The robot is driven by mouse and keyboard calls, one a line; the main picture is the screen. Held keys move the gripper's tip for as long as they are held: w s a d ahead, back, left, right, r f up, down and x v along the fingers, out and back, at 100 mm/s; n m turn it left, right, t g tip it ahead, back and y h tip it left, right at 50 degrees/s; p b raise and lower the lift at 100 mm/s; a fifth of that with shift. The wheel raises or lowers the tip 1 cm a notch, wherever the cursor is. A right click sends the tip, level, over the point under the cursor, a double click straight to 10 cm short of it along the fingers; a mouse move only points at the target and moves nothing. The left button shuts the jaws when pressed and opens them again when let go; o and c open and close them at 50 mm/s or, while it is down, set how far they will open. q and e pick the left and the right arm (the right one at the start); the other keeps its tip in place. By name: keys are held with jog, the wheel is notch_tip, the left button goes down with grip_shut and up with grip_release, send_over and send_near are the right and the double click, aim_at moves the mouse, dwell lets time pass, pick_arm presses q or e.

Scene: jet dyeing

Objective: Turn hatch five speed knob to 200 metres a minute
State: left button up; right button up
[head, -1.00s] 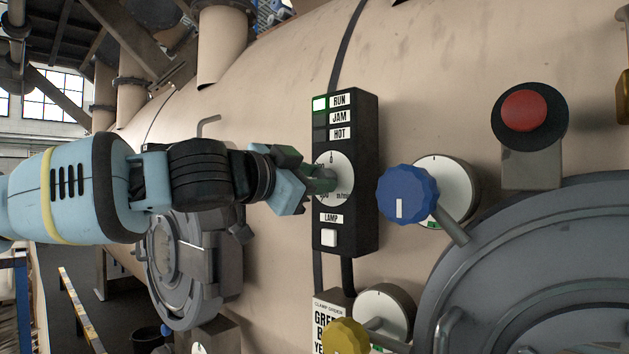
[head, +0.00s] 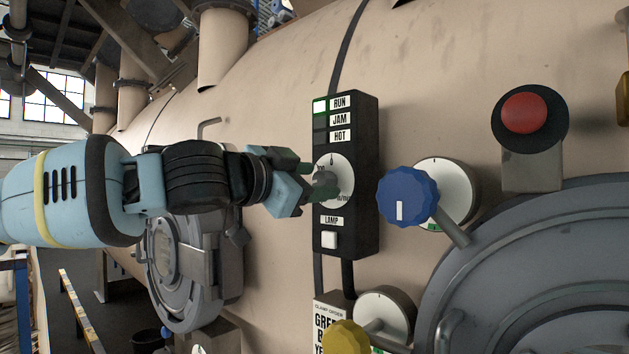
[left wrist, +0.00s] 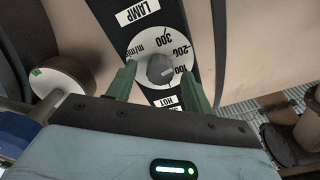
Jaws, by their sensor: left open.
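The speed knob (head: 325,181) is a small grey knob on a round white dial (head: 343,172) of a black control box (head: 362,215). In the left wrist view the knob (left wrist: 160,68) sits amid the dial's 100, 200 and 300 marks, which appear upside down; I cannot read its setting. My left gripper (head: 316,181) comes in from the left at the dial. In the left wrist view its two green fingers (left wrist: 160,87) are open, one on each side of the knob, with gaps visible. The finger partly hides the knob and dial in the head view. My right gripper is not in view.
A blue knob (head: 407,196) projects close on the right, with a red button (head: 524,112) farther right. A yellow knob (head: 345,338) is below. The beige vessel wall (head: 430,90) lies behind.

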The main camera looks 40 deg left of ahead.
pick_arm(q)
jog(key=s, duration=0.7)
jog(key=shift+s+a, duration=0.15)
jog(key=shift+a, duration=0.1)
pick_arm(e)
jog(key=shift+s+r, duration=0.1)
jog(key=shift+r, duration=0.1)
